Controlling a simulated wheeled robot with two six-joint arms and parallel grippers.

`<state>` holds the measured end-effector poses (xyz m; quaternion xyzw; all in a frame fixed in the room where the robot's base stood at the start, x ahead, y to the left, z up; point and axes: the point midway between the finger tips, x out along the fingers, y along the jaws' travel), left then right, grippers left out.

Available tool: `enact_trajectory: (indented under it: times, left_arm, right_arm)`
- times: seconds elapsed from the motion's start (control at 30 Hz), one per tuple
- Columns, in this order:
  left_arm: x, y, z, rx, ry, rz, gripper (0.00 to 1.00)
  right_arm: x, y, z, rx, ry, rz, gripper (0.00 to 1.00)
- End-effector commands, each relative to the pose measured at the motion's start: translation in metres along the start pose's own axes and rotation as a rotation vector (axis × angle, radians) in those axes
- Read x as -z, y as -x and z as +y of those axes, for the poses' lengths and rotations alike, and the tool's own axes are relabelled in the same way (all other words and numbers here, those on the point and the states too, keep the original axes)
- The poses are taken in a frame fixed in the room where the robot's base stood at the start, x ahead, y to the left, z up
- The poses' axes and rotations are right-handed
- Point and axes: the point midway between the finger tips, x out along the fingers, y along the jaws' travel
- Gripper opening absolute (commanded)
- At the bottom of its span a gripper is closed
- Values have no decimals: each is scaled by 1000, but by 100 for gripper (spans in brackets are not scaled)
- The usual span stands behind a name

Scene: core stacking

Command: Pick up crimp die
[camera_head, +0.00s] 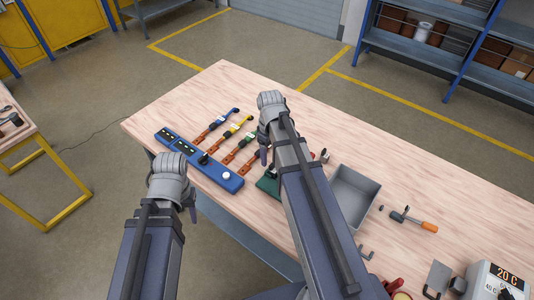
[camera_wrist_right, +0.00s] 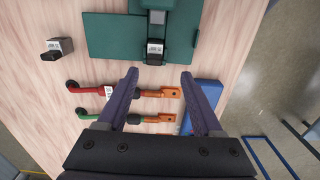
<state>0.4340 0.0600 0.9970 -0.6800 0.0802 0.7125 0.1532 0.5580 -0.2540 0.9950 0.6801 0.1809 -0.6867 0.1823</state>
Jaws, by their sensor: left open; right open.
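A small dark block with a white label (camera_wrist_right: 57,48), which looks like a crimp die, lies on the wooden table left of the green press (camera_wrist_right: 110,38) in the right wrist view. A second labelled dark block (camera_wrist_right: 155,52) sits at the press's lower edge. The labels are too small to read surely. My right gripper (camera_wrist_right: 159,74) is open and empty, its fingertips just below the press block in the picture. In the head view, its arm hides much of the press (camera_head: 268,184). My left gripper (camera_head: 190,209) is open, off the table's near left edge.
Several coloured cables with orange ends, including a red one (camera_wrist_right: 95,89) and a green one (camera_wrist_right: 90,113), lie near my right gripper. A blue panel (camera_head: 229,180) runs along the near left edge. A grey bin (camera_head: 371,186) and orange-handled tool (camera_head: 428,226) are right.

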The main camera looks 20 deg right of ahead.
Motion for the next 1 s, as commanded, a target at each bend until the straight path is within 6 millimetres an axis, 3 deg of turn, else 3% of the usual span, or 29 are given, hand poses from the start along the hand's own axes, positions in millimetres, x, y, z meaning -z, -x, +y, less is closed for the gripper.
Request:
enact_trajectory:
  times: [0.1,0.27,0.53,0.83,1.0]
  left_arm:
    - [-1,6,0,0,0,0,50]
    - [-1,3,0,0,0,0,50]
    - [1,-20,2,0,1,0,50]
    - [1,-25,2,0,1,0,50]
    - [2,-41,4,0,1,0,50]
  right_arm:
    - [-4,6,14,2,9,5,68]
    - [-4,3,15,2,14,7,68]
    - [-4,-20,14,2,13,6,68]
    - [-5,-25,13,2,12,6,68]
    - [-7,-42,10,2,12,6,68]
